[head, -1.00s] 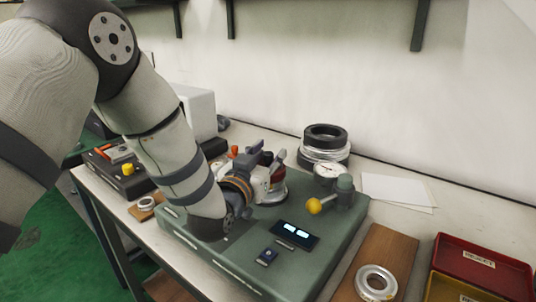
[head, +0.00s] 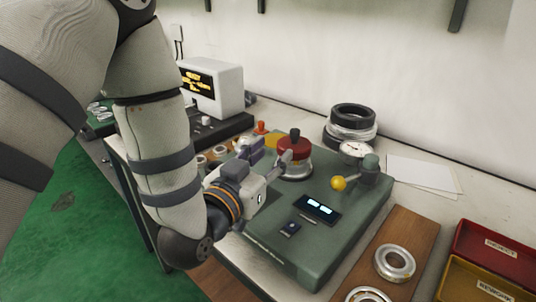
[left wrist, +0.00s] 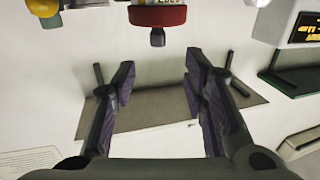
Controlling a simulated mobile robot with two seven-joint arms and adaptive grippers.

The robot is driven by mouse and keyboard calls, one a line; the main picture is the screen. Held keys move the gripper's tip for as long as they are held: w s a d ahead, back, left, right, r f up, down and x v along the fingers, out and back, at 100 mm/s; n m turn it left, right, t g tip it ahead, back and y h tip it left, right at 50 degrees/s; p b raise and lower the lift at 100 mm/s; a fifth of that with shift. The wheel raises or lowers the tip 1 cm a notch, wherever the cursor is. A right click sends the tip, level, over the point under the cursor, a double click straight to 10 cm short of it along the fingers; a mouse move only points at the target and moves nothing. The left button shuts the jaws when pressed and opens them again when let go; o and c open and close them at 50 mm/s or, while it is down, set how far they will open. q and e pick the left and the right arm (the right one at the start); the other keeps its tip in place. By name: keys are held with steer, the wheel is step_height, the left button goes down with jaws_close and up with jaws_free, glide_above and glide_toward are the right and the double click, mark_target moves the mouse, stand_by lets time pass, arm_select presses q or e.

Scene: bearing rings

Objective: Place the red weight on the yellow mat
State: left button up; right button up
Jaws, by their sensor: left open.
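The red weight (head: 294,147), with a black knob on top and a pale metal lower part, stands upright on the green fixture (head: 272,246). A yellow patch, likely the yellow mat (head: 271,141), shows just behind and left of it, partly hidden. My left gripper (head: 271,155) is open and empty, its fingers beside the weight on its left front side. In the left wrist view the red weight (left wrist: 157,16) shows inverted at the top edge, beyond the open fingers and not between them. My right gripper is not in view.
A dial gauge (head: 355,149) and a yellow ball lever (head: 338,183) stand right of the weight. Black and silver rings (head: 351,124) are stacked behind. A wooden board (head: 413,235) with metal rings and a red bin (head: 497,250) are at right.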

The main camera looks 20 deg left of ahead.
mark_target(293, 134)
arm_select(q)
steer(key=shift+n+y, duration=0.4)
steer(key=shift+y, duration=0.2)
steer(key=w, duration=0.3)
steer(key=w+d, duration=0.1)
steer(key=w, duration=0.3)
steer(key=w+b, duration=0.1)
steer(key=w, duration=0.3)
steer(key=shift+w+d+f, duration=0.25)
steer(key=shift+f, duration=0.05)
steer(key=shift+r, duration=0.15)
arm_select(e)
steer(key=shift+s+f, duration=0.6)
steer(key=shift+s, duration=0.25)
arm_select(q)
jaws_close()
